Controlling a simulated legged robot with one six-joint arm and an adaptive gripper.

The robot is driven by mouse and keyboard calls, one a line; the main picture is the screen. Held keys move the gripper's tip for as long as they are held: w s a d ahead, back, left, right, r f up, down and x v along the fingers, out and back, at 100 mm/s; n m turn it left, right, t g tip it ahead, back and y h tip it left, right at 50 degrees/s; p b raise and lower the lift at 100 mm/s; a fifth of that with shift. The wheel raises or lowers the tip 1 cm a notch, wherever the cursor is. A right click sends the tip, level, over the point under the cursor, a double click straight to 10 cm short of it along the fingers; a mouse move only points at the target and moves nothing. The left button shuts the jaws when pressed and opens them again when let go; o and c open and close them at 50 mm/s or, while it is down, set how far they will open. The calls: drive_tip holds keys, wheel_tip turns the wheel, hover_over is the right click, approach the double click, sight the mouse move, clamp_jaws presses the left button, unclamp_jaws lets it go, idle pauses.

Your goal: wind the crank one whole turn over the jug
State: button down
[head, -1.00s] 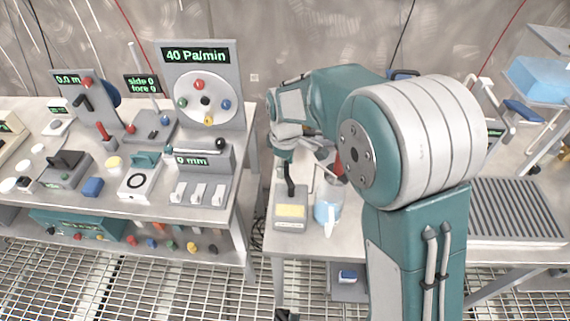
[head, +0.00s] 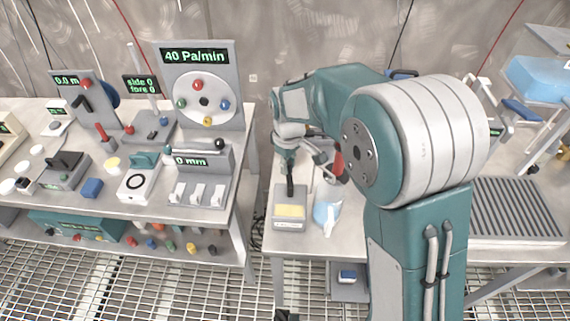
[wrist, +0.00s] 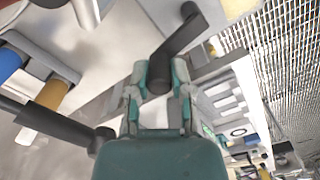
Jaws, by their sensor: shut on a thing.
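The jug (head: 326,214), clear with pale blue contents, stands on the right bench beside a grey box. My gripper (head: 287,158) is low over the bench, left of and behind the jug. In the wrist view my gripper (wrist: 159,82) has its teal fingers shut on the end of a dark bar, which I take for the crank (wrist: 178,42). The bar slants up and right to a round knob. In the head view a dark upright piece (head: 290,186) shows below my gripper. My arm hides part of the crank's mounting, and its turn angle cannot be told.
A grey box with a yellow panel (head: 289,211) stands left of the jug. A red part (head: 338,163) is close behind the jug, beside my arm. The left bench holds a dial panel (head: 203,85) and several controls. A ribbed grey plate (head: 515,211) lies at right.

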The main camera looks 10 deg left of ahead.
drive_tip(key=shift+s+d+f+m, duration=0.1)
drive_tip(key=shift+d+m, duration=0.45)
drive_tip(key=shift+m, duration=0.85)
drive_tip(key=shift+s+d+m, duration=0.1)
drive_tip(key=shift+d+m, duration=0.4)
drive_tip(key=shift+m, duration=0.9)
drive_tip(key=shift+s+d+f+m, duration=0.1)
drive_tip(key=shift+d+m, duration=0.45)
drive_tip(key=shift+m, duration=0.85)
drive_tip(key=c, duration=0.5)
unclamp_jaws()
drive_tip(key=shift+c, duration=0.2)
drive_tip(key=shift+r, duration=0.1)
drive_tip(key=shift+w, duration=0.1)
wheel_tip(320, 180, up, 12)
